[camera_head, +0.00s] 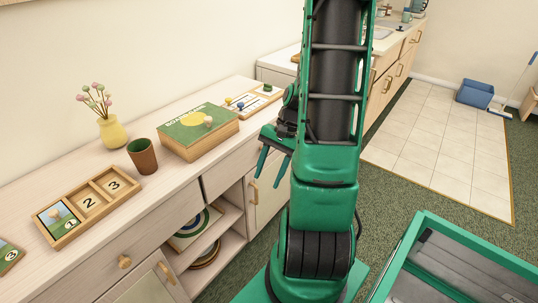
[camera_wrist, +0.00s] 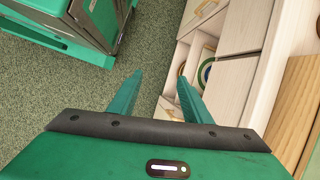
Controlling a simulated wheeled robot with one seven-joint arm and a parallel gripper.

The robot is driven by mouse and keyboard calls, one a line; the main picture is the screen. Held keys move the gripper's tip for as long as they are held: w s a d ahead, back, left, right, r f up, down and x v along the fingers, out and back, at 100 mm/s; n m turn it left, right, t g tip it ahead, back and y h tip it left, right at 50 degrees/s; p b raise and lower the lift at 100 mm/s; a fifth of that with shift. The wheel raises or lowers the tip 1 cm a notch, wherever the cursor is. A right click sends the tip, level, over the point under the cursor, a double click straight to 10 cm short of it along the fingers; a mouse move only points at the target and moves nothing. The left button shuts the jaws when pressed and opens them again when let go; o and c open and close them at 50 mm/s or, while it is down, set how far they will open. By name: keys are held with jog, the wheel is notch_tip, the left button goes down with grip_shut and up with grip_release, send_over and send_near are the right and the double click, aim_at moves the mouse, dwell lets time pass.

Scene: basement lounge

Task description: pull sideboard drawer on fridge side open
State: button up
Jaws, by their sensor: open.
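The pale wood sideboard (camera_head: 75,195) runs along the wall at left in the head view. Its far-end drawer front (camera_head: 228,166) lies just under the top, left of my gripper, and looks closed. My arm and gripper hide part of that end, and I cannot make out this drawer's knob. The near drawer (camera_head: 105,258) has a round wooden knob and also looks closed. My gripper (camera_head: 272,167) is open and empty in front of the far end, apart from the front. In the wrist view its two green fingers (camera_wrist: 156,95) are spread over carpet, with the sideboard to the right.
A game box (camera_head: 198,138), a brown cup (camera_head: 142,156), a vase (camera_head: 111,131) and a numbered tray (camera_head: 88,205) stand on the top. Open shelves (camera_head: 205,240) hold round boards. A cabinet door handle (camera_head: 253,191) sticks out below the far drawer.

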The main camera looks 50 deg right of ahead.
jog(key=w+d+f+m+t+y, duration=0.2)
jog(key=w+d+f+m+t, duration=0.4)
jog(key=d+f+m+t, duration=0.8)
jog(key=s+d+r+m+t+h, duration=0.25)
jog(key=d+m+h, duration=0.25)
jog(key=m, duration=0.4)
jog(key=w+a, duration=0.1)
jog(key=w, duration=1)
jog(key=shift+w+a+r+t, duration=0.15)
jog(key=shift+w+r+t, duration=0.05)
jog(key=shift+r+t, duration=0.2)
grip_shut()
